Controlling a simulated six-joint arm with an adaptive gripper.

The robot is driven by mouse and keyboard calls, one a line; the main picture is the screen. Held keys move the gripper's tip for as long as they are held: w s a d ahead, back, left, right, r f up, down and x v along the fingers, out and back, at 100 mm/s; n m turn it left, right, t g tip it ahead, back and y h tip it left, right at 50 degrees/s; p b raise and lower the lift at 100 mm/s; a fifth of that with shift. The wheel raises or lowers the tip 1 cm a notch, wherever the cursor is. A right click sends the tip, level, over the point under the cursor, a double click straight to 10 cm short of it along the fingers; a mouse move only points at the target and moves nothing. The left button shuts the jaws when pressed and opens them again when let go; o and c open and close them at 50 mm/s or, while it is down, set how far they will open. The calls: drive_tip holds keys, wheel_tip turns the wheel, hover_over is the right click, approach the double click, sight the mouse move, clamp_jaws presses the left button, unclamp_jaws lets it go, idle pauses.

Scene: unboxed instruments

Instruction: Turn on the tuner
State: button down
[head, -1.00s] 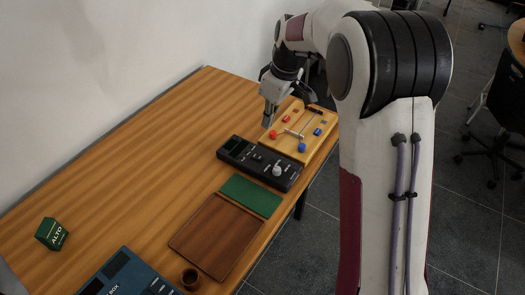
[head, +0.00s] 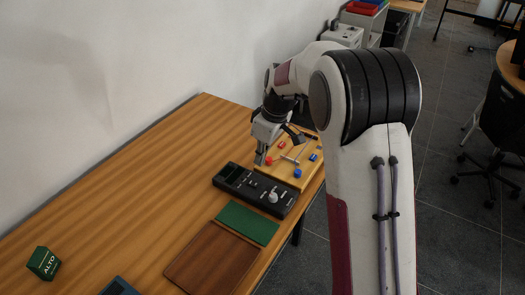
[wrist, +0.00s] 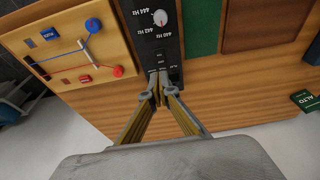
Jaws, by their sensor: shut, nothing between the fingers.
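The tuner is a black box (head: 244,190) with a light dial and a dark window at its far end, lying on the wooden table in the head view. In the wrist view the tuner (wrist: 172,40) shows its white dial with Hz marks and small lettering, including ON, nearer the fingers. My gripper (head: 260,161) is shut and empty, pointing down just above the tuner's far edge.
A wooden board (head: 303,172) with red and blue parts and rods stands close beside the tuner. A green mat (head: 247,223) and a brown tray (head: 212,257) lie on its other side. A green ALTO box (head: 43,263) is far left.

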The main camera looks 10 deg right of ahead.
hover_over(257, 184)
drive_tip(key=f, duration=0.7)
drive_tip(key=shift+s, duration=0.2)
drive_tip(key=shift+s+d+f, duration=0.1)
drive_tip(key=shift+d+f, duration=0.1)
drive_tip(key=shift+f, duration=0.95)
drive_tip(key=shift+f, duration=0.1)
drive_tip(key=shift+s+d+f, duration=0.15)
drive_tip(key=shift+f, duration=0.25)
drive_tip(key=shift+r, duration=0.1)
drive_tip(key=shift+w+a+r, duration=0.2)
drive_tip(key=shift+w+a, duration=0.25)
drive_tip(key=shift+a, duration=0.1)
